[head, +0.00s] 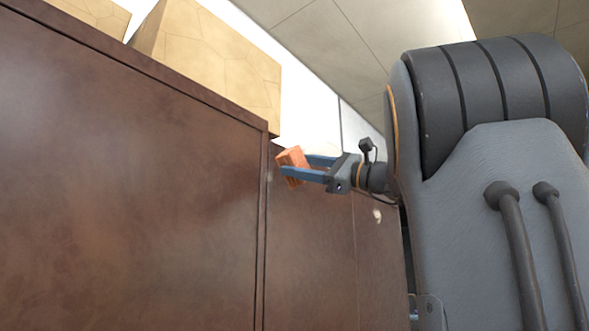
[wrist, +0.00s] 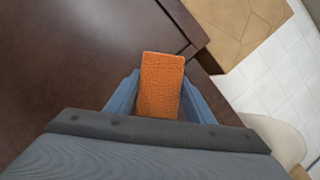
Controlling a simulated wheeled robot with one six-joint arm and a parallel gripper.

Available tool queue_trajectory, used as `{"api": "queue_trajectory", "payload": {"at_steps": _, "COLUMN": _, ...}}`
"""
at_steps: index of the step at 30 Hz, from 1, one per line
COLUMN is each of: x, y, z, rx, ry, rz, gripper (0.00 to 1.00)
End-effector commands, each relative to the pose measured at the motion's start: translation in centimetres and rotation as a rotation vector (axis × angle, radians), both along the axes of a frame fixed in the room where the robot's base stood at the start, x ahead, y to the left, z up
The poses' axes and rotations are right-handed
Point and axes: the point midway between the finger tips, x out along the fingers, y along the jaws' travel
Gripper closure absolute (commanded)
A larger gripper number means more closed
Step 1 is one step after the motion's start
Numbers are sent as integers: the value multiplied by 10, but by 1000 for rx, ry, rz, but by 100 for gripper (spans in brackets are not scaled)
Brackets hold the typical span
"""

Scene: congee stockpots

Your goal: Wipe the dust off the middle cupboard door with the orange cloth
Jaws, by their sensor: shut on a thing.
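My gripper (head: 306,168) is shut on the folded orange cloth (head: 293,164), between its two blue fingers. The cloth also shows in the wrist view (wrist: 160,84), sticking out past the fingers. In the head view, a dark brown cupboard front fills the left, with a large door (head: 130,190) at the near left and a narrower door (head: 310,250) beyond a vertical gap. The cloth is close to the upper part of the narrower door; I cannot tell whether it touches. Pale hazy patches show on the large door. I cannot tell which door is the middle one.
Tan boxes (head: 215,65) stand on top of the cupboard, and one also shows in the wrist view (wrist: 235,28). A small pale knob (head: 377,215) sticks out farther right on the cupboard front. A pale rounded object (wrist: 275,135) lies at the lower right of the wrist view.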

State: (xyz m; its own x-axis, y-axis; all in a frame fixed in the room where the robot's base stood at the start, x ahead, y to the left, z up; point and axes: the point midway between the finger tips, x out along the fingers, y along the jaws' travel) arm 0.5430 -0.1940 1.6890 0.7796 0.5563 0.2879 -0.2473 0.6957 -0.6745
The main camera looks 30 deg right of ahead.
Motion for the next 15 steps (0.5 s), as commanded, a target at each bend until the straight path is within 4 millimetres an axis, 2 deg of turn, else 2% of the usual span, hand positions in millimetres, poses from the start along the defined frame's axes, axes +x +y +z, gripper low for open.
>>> {"api": "queue_trajectory", "payload": {"at_steps": 7, "x": 23, "y": 14, "z": 0, "rx": 1, "ry": 0, "rz": 14, "gripper": 70}}
{"api": "queue_trajectory", "payload": {"at_steps": 15, "x": 45, "y": 21, "z": 0, "rx": 1, "ry": 0, "rz": 10, "gripper": 70}}
